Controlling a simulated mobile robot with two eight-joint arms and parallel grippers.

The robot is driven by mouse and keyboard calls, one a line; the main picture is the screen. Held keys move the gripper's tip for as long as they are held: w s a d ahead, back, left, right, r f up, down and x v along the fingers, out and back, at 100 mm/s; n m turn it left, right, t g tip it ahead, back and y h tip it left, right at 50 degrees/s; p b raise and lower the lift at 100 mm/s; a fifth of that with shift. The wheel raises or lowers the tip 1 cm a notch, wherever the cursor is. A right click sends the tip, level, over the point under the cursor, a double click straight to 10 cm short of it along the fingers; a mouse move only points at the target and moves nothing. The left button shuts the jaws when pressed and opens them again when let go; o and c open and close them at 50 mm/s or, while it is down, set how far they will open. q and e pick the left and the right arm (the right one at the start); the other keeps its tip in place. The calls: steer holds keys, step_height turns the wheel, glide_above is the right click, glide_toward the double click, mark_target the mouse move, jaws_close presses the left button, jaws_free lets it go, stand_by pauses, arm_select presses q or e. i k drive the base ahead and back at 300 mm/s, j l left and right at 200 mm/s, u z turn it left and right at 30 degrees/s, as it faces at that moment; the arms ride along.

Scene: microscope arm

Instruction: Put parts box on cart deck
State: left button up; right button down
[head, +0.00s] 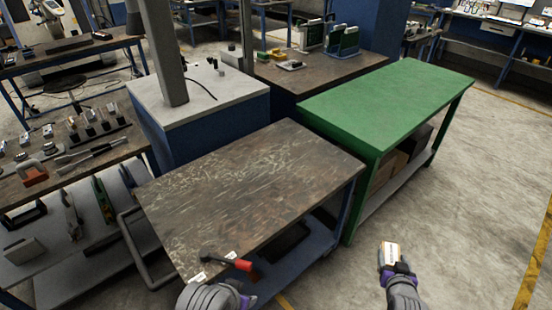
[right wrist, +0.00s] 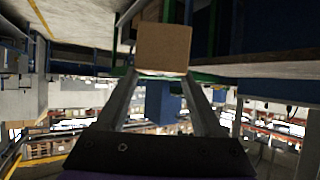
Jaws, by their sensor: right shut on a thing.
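The parts box (head: 389,254) is a small cardboard box with a pale top and brown side. My right gripper (head: 394,263) is shut on it, in the open space right of the cart and in front of the green bench. In the right wrist view the plain brown box (right wrist: 164,47) sits between the two fingertips (right wrist: 163,72). The cart deck (head: 255,185) is a dark, scratched top at the middle of the head view, apart from the box. My left gripper (head: 240,292) is low at the cart's front edge; its fingers cannot be made out.
A red-handled hammer (head: 228,262) lies at the deck's front edge beside small white labels. The rest of the deck is bare. A green bench (head: 395,95) stands right of the cart, with boxes on its lower shelf. A tool table (head: 75,165) stands left.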

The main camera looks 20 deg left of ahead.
mark_target(271, 167)
steer(key=i+j+u, duration=0.1)
steer(key=i+u, duration=0.35)
steer(key=i+l+u, duration=0.1)
steer(key=i+u, duration=0.35)
steer(key=u, duration=0.8)
steer(key=k+j, duration=0.05)
